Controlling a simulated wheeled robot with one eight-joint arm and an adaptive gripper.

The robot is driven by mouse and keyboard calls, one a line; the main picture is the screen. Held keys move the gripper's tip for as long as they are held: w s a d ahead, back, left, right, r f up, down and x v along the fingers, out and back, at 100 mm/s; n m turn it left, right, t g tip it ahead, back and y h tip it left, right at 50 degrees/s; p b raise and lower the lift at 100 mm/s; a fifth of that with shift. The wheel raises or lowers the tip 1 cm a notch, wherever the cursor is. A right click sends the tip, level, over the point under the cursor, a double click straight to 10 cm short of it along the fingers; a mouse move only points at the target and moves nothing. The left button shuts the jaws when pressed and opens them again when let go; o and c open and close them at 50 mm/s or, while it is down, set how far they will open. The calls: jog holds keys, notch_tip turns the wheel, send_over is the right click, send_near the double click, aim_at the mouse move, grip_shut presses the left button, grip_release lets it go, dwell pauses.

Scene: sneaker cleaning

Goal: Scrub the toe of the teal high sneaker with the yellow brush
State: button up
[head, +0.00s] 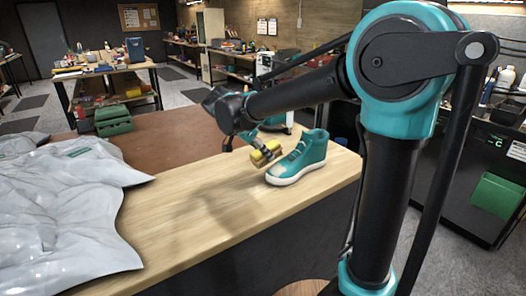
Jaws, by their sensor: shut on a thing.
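The teal high sneaker (311,152) stands upright on the wooden bench top, with a white sole and its toe toward the lower left. The toe has a brownish, dirty-looking patch. My gripper (260,150) is shut on the yellow brush (267,152), beside the toe at its upper left. The brush is tilted. I cannot tell whether the brush touches the toe. The finger details are small and partly hidden by the brush.
The bench top (190,225) is clear in front of and left of the sneaker. A crumpled pale plastic sheet (65,205) covers the left side. A brown surface (165,138) lies behind. A green box (113,120) stands farther back.

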jog(key=shift+w+d+f, duration=0.15)
jog(key=shift+d+f, duration=0.05)
jog(key=shift+f, duration=0.7)
jog(key=shift+s+d, duration=0.55)
jog(key=shift+s, duration=0.3)
jog(key=shift+s+d, duration=0.55)
jog(key=shift+s, duration=0.25)
jog(key=shift+s+d, duration=0.6)
jog(key=shift+s, duration=0.25)
jog(key=shift+s+d, duration=0.55)
jog(key=shift+s, duration=0.3)
jog(key=shift+w, duration=0.1)
jog(key=shift+w+a+f, duration=0.1)
jog(key=shift+w+a, duration=0.65)
jog(key=shift+w, duration=0.35)
jog(key=shift+w+a, duration=0.75)
jog(key=shift+w, duration=0.35)
jog(key=shift+w+a+f, duration=0.1)
jog(key=shift+w+a, duration=0.65)
jog(key=shift+w, duration=0.35)
jog(key=shift+r, duration=0.1)
jog(key=shift+s+a+r, duration=0.15)
jog(key=shift+a+r, duration=0.05)
jog(key=shift+r, duration=0.75)
jog(key=shift+s+a+r, duration=0.15)
jog(key=shift+a+r, duration=0.05)
jog(key=shift+r, duration=0.8)
jog(key=shift+s+a+r, duration=0.15)
jog(key=shift+a+r, duration=0.05)
jog(key=shift+r, duration=0.75)
